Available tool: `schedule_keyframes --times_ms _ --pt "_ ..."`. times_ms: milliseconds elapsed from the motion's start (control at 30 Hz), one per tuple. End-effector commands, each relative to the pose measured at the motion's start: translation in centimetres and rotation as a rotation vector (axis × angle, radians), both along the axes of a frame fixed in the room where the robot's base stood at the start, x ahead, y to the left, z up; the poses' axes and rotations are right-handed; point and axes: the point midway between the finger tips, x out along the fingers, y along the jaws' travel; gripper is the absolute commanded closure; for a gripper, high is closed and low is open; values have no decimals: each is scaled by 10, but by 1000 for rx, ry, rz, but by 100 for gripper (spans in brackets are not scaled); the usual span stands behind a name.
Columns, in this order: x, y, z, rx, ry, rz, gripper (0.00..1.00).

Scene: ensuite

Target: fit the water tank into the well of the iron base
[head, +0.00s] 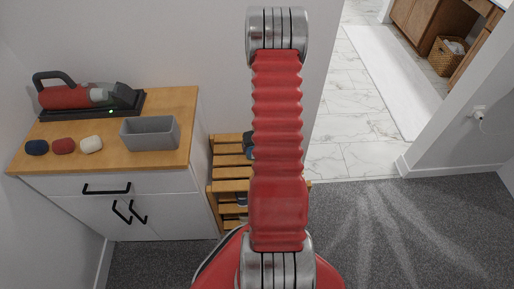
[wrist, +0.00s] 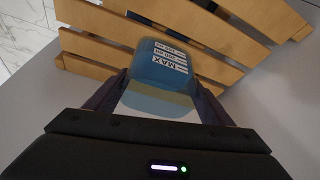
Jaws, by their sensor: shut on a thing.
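The water tank (wrist: 165,65) is a blue, see-through block with a white printed scale reading MAX, and its near part is pale. My gripper (wrist: 160,92) is shut on the tank, one dark finger at each side, in front of wooden slats. The head view does not clearly show the gripper, which is behind my arm. A red and black appliance (head: 70,97) rests on a dark flat base (head: 75,112) with a green light, at the back of the wooden cabinet top. I cannot tell whether this is the iron base; no well shows.
A grey open bin (head: 150,134) and three small rolls, blue, red (head: 64,146) and white, share the cabinet top (head: 110,160). A slatted wooden rack (head: 226,158), partly hidden by my arm, stands beside the cabinet. Carpet (head: 400,230) is clear at right.

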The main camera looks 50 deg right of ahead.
Motion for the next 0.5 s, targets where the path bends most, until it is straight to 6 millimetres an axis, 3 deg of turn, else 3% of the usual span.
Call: schedule_keyframes --times_ms 500 --pt "0 0 27 -2 0 1 61"
